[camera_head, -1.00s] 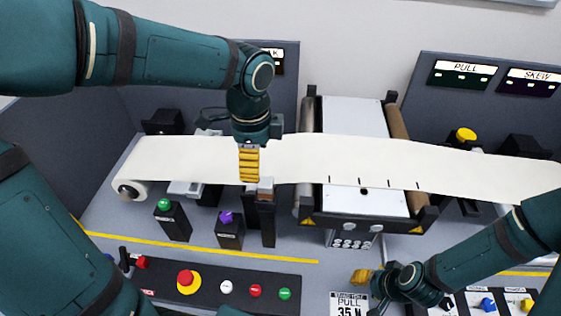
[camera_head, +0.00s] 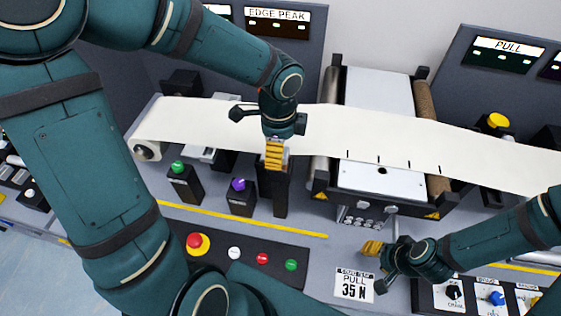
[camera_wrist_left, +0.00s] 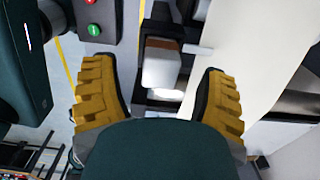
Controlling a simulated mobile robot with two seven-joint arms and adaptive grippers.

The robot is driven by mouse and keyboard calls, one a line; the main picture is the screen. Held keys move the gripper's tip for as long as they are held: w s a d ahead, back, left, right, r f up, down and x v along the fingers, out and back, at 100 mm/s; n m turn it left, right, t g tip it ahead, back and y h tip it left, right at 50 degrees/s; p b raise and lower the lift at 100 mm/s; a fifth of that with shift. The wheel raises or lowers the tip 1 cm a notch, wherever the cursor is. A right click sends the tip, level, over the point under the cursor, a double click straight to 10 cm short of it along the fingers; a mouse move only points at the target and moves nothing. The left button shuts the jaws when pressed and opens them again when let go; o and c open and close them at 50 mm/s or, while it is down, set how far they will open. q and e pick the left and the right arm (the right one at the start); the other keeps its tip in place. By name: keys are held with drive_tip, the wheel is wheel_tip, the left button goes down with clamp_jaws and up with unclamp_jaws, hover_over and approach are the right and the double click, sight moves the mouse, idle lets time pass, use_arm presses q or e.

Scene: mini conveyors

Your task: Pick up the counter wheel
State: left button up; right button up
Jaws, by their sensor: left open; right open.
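My left gripper (camera_head: 275,155) points down over the paper web's near edge, above a dark upright post (camera_head: 281,194). In the left wrist view its two yellow fingers are wide apart (camera_wrist_left: 160,88). Between and beyond them is a pale block with a brown end (camera_wrist_left: 161,62), on the post and not gripped. I cannot tell for certain whether this block is the counter wheel; in the head view the gripper mostly hides it. My right gripper (camera_head: 371,248) is open and empty, low over the bench at the right of the yellow line.
The white paper web (camera_head: 215,125) runs from a roll (camera_head: 146,150) at left over a roller frame (camera_head: 375,178). Green-button (camera_head: 178,168) and purple-button (camera_head: 239,185) posts stand left of the dark post. A button panel (camera_head: 247,250) and a 35 N card (camera_head: 354,286) lie in front.

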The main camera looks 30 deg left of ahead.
use_arm(q)
drive_tip(key=f, duration=0.4)
drive_tip(key=shift+w+d+f, duration=0.1)
drive_tip(key=shift+d+f, duration=0.1)
clamp_jaws()
